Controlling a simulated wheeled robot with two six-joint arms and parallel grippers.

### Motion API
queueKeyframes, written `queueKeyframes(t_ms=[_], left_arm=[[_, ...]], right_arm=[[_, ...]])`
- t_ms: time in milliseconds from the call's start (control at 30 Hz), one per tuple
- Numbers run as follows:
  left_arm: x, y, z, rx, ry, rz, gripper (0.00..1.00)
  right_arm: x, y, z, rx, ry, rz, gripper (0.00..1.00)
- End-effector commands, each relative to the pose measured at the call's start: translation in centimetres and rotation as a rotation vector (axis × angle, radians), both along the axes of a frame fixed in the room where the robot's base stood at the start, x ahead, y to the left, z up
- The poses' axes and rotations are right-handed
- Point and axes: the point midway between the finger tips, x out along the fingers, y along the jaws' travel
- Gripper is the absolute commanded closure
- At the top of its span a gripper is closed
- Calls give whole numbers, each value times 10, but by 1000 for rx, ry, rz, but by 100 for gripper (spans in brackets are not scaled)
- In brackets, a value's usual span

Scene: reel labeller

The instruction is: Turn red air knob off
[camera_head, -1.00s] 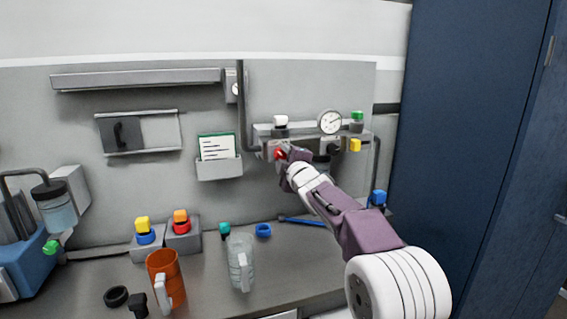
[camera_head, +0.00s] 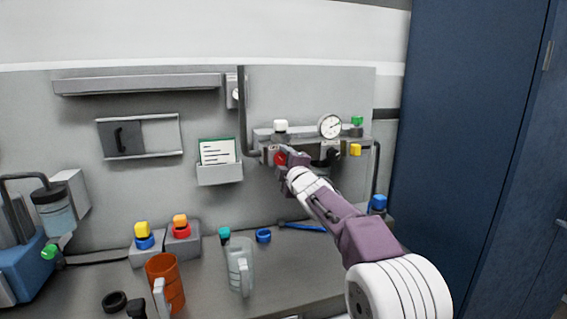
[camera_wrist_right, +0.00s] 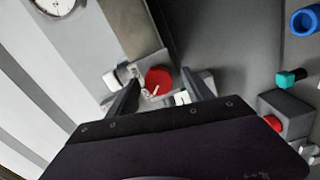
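The red air knob (camera_head: 280,158) sits on the front of a grey panel unit on the back wall, below the white knob and the gauge. My right gripper (camera_head: 291,157) is at the red knob, coming in from the lower right and partly covering it. In the right wrist view, the red knob (camera_wrist_right: 158,80) shows a white pointer mark and lies between the two spread dark fingers (camera_wrist_right: 159,88). The fingers are apart, with gaps visible beside the knob; I cannot tell whether either touches it. My left gripper is not in view.
Close around are a white knob (camera_head: 280,127), a gauge (camera_head: 330,126), a green knob (camera_head: 356,121) and a yellow knob (camera_head: 355,150). A card holder (camera_head: 219,174) hangs to the left. The bench below holds an orange mug (camera_head: 165,280) and a clear jug (camera_head: 240,266).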

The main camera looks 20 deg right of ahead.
Motion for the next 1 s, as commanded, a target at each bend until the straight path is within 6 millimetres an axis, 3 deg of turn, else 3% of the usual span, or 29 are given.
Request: queueKeyframes(t_ms=[267,700,1000], left_arm=[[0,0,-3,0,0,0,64],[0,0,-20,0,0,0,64],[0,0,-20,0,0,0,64]], right_arm=[[-5,-1,0,1,-2,0,41],[-83,-3,1,0,-2,0,41],[-91,-3,1,1,-1,0,41]])
